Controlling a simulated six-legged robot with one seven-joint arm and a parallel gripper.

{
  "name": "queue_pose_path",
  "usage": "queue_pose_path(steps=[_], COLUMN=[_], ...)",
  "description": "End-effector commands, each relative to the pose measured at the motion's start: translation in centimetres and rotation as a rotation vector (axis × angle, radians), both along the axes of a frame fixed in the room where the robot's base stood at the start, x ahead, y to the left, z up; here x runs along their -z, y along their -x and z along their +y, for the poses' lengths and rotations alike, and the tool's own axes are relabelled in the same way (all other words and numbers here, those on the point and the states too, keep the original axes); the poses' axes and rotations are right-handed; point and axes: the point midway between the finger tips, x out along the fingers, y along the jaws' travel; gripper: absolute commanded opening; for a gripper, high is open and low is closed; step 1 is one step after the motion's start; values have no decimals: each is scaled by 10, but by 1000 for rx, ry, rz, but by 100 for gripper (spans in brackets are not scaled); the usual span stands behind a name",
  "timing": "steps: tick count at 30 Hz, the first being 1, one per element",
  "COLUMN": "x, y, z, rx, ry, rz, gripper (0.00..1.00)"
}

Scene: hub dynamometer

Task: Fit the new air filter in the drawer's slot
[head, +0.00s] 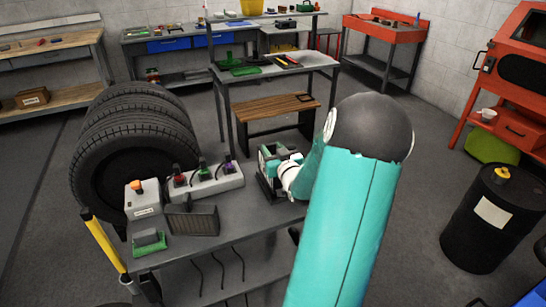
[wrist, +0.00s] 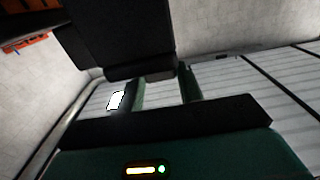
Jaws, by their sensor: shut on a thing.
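My gripper (wrist: 164,82) is shut on a black blocky thing (wrist: 115,40) in the wrist view. I cannot tell what this thing is. In the head view my gripper (head: 273,162) is at the right back of the near grey bench, among green and dark parts that partly hide one another. A dark panel with a ribbed face (head: 193,220), which looks like an air filter, stands at the bench's front edge. It is well to the left of my gripper. I cannot make out the drawer or its slot; my arm hides part of the bench.
On the near bench (head: 235,236) are a white box with an orange button (head: 142,198), a block with coloured plugs (head: 208,180) and a green block (head: 149,242). Tyres (head: 135,140) stand behind on the left. A black drum (head: 487,225) stands right, with open floor between.

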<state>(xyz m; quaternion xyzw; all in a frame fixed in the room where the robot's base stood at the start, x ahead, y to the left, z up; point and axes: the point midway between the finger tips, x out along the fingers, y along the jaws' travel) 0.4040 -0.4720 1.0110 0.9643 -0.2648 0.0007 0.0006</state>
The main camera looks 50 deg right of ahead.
Motion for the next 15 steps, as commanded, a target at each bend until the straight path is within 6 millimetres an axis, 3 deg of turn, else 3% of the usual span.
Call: queue_pose_path(steps=[11,15], x=[-57,-69], y=[31,50], z=[37,59], rx=[-1,1], ry=[8,3], rz=[1,2], gripper=[0,0])
